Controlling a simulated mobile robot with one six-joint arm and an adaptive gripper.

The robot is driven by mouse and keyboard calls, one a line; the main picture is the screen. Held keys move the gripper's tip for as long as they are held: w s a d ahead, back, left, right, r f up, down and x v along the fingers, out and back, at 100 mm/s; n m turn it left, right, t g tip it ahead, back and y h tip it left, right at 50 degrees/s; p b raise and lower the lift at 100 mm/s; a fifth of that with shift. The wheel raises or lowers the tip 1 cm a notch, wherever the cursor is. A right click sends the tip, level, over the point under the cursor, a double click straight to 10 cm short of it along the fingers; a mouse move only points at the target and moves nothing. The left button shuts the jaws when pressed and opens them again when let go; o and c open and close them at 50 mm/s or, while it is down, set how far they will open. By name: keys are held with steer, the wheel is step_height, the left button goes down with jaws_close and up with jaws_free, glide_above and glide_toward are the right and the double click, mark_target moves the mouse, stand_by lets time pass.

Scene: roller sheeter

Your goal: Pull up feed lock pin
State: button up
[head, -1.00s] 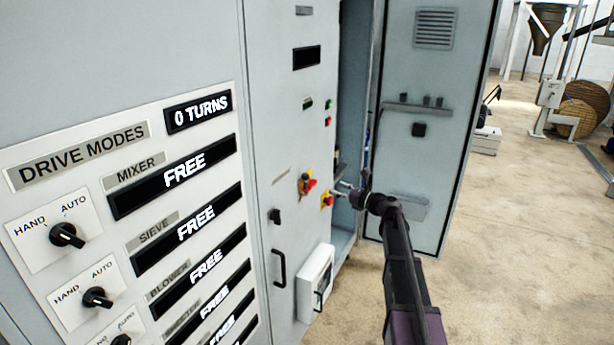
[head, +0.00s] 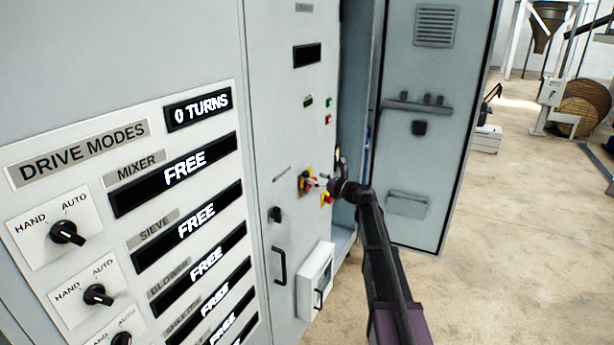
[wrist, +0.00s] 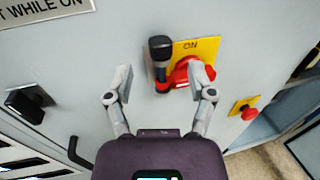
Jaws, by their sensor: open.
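In the wrist view, an upright pin-like part with a black cap (wrist: 160,46) and a red section lower down stands beside a red rotary switch (wrist: 190,72) on a yellow plate marked ON. I cannot tell for certain whether this part is the feed lock pin. My gripper (wrist: 160,77) is open, its two fingers apart on either side of the pin-like part, and nothing is held. Depth between fingertips and pin is unclear. In the head view, my gripper (head: 322,183) is small at the cabinet front by the yellow-and-red switch (head: 306,180).
A second red knob on a yellow plate (wrist: 248,108) sits to the right in the wrist view. The cabinet's open door (head: 425,150) stands right of my arm, with open floor beyond. Mode panel displays read FREE.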

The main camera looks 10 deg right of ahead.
mark_target(308, 173)
steer(key=shift+x, duration=2.5)
jaws_close()
